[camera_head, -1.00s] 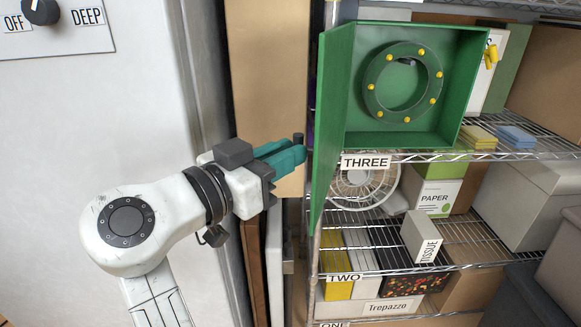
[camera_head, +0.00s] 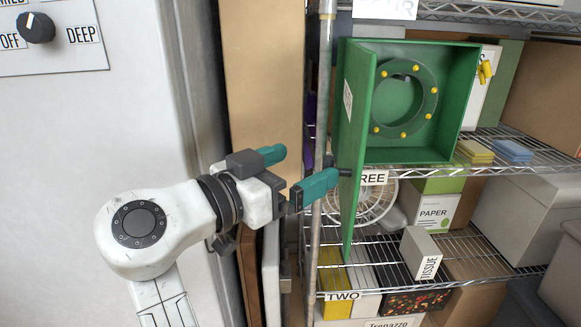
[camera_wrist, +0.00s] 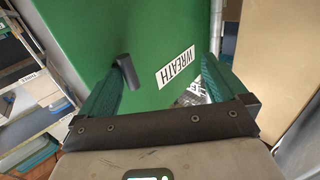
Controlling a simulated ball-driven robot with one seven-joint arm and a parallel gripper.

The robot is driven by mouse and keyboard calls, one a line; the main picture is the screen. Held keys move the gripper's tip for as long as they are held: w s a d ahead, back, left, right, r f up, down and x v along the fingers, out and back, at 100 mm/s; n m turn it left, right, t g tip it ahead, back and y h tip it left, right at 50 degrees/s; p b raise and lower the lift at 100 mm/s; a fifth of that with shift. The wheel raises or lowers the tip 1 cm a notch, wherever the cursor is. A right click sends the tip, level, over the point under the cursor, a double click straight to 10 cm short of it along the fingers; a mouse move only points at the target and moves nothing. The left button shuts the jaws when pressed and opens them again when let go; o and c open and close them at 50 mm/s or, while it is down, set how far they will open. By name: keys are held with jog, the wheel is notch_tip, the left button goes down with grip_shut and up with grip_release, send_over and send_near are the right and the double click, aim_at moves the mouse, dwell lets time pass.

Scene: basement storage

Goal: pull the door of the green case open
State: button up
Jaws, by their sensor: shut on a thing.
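The green case stands on the wire shelf with its door swung far out and its inside visible (camera_head: 470,100). The green door (camera_head: 352,140) juts toward me, its outer face and "WREATH" label (camera_wrist: 176,67) showing. A short dark knob (camera_wrist: 128,71) sticks out of the door. My gripper (camera_head: 305,165) is beside the outer face, its teal fingers spread wide. The knob lies between them in the wrist view, close to the left finger. The gap there is much wider than the knob. I cannot tell whether the fingertip touches it.
A green wreath with yellow dots (camera_head: 409,98) hangs inside the case. A metal shelf post (camera_head: 323,110) stands just behind the gripper. A fan (camera_head: 362,200) and boxes fill the shelf below. A white appliance (camera_head: 100,140) takes up the left.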

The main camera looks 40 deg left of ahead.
jog(key=shift+a+v, duration=0.25)
jog(key=shift+v, duration=0.9)
jog(key=c, duration=0.6)
jog(key=v, duration=0.8)
jog(key=shift+s+d, duration=0.15)
jog(key=shift+d, duration=0.1)
